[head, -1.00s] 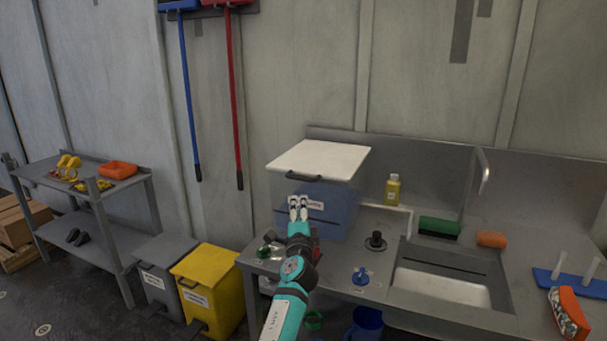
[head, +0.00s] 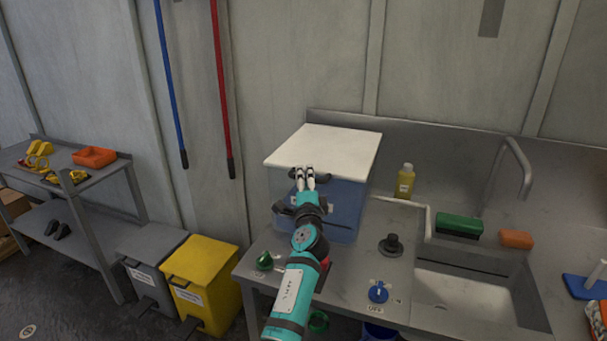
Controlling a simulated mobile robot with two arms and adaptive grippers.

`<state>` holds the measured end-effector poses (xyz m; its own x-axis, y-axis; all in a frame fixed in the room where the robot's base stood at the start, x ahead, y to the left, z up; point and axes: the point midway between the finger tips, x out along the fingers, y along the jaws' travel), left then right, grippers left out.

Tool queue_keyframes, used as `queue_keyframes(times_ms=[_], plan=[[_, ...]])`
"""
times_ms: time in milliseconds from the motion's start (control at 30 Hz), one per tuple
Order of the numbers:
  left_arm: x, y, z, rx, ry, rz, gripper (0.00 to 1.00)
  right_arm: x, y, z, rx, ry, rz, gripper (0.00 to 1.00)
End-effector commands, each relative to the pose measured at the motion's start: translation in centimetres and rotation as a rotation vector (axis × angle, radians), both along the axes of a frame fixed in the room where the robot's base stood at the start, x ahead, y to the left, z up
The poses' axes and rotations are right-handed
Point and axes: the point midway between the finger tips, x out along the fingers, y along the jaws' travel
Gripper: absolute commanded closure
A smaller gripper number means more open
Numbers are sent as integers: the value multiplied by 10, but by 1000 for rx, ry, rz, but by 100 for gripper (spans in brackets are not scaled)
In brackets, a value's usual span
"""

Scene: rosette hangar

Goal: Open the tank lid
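The tank (head: 352,200) is a see-through box with blue contents, standing on the steel counter. Its white lid (head: 325,147) lies flat on top and is shut. A dark handle (head: 322,174) is at the lid's front edge. My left gripper (head: 305,172) is in front of the tank, with its two pale fingertips at the handle and partly covering it. The fingers are side by side with a narrow gap. I cannot tell whether they touch or grasp the handle. My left arm hides part of the tank's front. My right gripper is not in view.
On the counter are a yellow bottle (head: 405,181), a green sponge (head: 459,225), a blue valve knob (head: 378,291), a dark knob (head: 391,245) and a sink (head: 455,300). Yellow (head: 205,277) and grey (head: 150,255) bins stand to the left. Wall space above the lid looks free.

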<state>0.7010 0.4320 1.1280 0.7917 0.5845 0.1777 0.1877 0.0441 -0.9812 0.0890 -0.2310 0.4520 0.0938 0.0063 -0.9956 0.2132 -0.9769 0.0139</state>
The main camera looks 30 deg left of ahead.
Motion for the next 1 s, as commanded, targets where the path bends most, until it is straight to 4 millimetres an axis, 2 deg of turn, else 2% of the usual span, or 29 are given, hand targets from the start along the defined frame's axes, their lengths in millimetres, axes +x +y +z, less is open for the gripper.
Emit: queue_keyframes(times_ms=[233,500,1000], plan=[[0,0,0,-1,-1,0,64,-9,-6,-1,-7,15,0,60],[0,0,0,-1,-1,0,99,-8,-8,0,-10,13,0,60],[0,0,0,-3,3,0,100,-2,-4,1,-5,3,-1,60]])
